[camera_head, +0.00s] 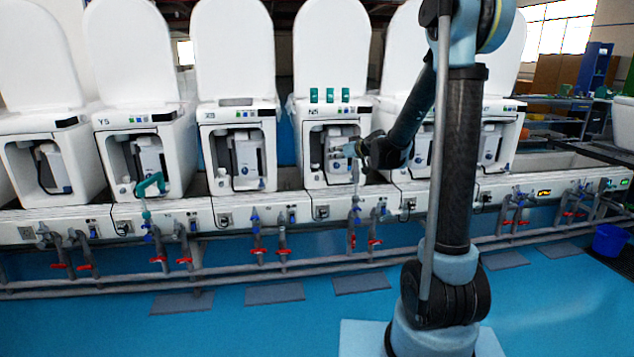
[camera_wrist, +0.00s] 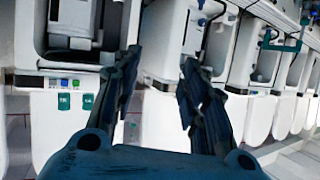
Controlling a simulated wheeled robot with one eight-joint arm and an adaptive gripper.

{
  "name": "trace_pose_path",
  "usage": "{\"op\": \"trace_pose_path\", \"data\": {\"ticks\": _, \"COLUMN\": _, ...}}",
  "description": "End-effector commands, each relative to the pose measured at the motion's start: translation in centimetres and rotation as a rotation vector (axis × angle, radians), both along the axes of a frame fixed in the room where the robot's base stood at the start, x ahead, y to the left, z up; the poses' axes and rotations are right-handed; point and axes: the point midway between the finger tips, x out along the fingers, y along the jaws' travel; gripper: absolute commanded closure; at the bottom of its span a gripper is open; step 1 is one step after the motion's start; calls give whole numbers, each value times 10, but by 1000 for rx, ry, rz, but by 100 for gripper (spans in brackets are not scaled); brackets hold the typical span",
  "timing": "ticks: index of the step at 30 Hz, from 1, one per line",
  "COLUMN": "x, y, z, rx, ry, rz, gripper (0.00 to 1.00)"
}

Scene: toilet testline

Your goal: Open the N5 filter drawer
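The N5 toilet unit (camera_head: 337,115) stands in the middle of the row in the head view, its lid raised. Its front opening holds a light grey module (camera_head: 335,133), partly hidden by my gripper; I cannot make out the filter drawer clearly. My gripper (camera_head: 338,151) is in front of this opening, reaching in from the right. In the wrist view the picture is upside down, and the unit with green tags (camera_wrist: 63,101) is at the left. There my gripper (camera_wrist: 159,60) has its two dark fingers apart with nothing between them.
Neighbouring units X8 (camera_head: 237,115) and Y5 (camera_head: 133,122) stand to the left, with more at the right. A teal pipe (camera_head: 150,184) sticks out at Y5. Pipes with red valve handles (camera_head: 375,242) run below the bench. The blue floor in front is mostly clear.

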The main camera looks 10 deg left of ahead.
Motion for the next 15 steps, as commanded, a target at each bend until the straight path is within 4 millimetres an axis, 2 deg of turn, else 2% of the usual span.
{"op": "trace_pose_path", "data": {"ticks": 1, "x": 15, "y": 7, "z": -3, "rx": 11, "ry": -26, "rz": -3, "gripper": 60}}
{"op": "trace_pose_path", "data": {"ticks": 6, "x": 57, "y": 26, "z": -15, "rx": 44, "ry": -110, "rz": -25, "gripper": 60}}
{"op": "trace_pose_path", "data": {"ticks": 15, "x": 120, "y": 51, "z": -55, "rx": 87, "ry": -234, "rz": -92, "gripper": 60}}
